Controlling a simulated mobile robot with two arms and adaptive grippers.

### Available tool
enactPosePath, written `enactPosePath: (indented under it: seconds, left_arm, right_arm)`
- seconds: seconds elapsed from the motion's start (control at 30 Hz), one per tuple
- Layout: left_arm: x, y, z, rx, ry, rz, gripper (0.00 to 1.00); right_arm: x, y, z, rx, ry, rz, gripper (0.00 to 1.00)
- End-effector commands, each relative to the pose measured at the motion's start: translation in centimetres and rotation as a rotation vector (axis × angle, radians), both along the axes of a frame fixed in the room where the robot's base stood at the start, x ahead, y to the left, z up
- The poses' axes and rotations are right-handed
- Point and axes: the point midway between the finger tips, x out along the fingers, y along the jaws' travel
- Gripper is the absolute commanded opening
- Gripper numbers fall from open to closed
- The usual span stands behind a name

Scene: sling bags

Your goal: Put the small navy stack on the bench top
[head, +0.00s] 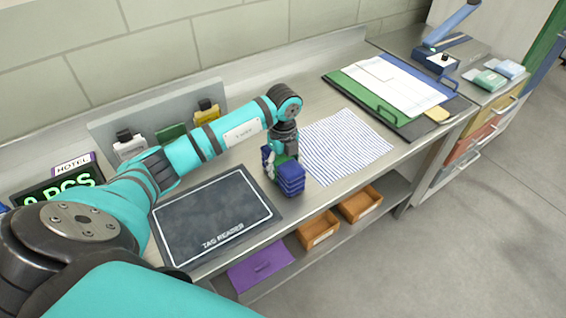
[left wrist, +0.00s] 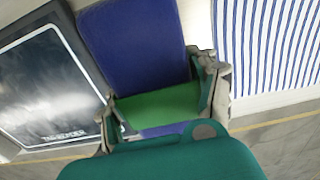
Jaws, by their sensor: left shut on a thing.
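The small navy stack (head: 291,180) is at the bench top's front part, between the tag reader mat and the striped cloth. My left gripper (head: 281,164) points down and is shut on the stack from above. In the left wrist view the navy stack (left wrist: 133,38) shows between and beyond the fingers of my left gripper (left wrist: 160,103). A green patch lies across the navy between the fingers; I cannot tell what it is part of. The bench top (head: 312,106) is pale metal. I cannot tell whether the stack's underside touches it. My right gripper is not in view.
The dark tag reader mat (head: 213,213) lies left of the stack, the blue-striped cloth (head: 345,145) right of it. A board with papers (head: 385,85) lies farther right. Orange bins (head: 318,229) and a purple item (head: 260,265) sit on the lower shelf.

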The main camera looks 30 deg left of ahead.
Motion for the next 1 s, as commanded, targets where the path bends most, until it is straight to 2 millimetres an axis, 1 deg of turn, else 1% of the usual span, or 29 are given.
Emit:
enactPosePath:
  seconds: [0.03, 0.23, 0.37, 0.4, 0.57, 0.83, 0.9, 0.97, 1.0]
  left_arm:
    - [0.0, 0.0, -0.1, 0.000, -0.001, 0.000, 0.12]
    - [0.1, 0.0, -0.2, 0.000, -0.003, 0.000, 0.12]
    - [0.1, 0.0, -0.6, 0.000, -0.002, 0.000, 0.12]
    - [0.0, 0.0, -0.5, -0.001, -0.002, 0.000, 0.65]
    - [0.0, 0.0, -0.5, 0.000, -0.001, 0.001, 0.85]
    - [0.0, 0.0, -0.3, -0.001, -0.002, 0.001, 0.85]
    - [0.0, 0.0, 0.1, -0.001, -0.003, 0.001, 0.85]
    - [0.2, 0.0, 0.5, -0.001, -0.006, 0.000, 0.85]
    - [0.1, 0.0, 1.0, -0.001, -0.006, 0.000, 0.85]
  right_arm:
    - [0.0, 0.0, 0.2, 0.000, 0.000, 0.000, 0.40]
    - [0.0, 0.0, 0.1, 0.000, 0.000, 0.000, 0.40]
    - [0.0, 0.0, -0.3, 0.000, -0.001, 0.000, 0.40]
    - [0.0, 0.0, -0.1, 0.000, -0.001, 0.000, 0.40]
    - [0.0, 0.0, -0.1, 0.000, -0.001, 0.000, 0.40]
    - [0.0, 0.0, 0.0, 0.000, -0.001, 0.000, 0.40]
    - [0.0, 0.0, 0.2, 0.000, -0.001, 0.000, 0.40]
    - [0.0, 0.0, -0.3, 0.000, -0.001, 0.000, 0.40]
    - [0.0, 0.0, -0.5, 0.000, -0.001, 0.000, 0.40]
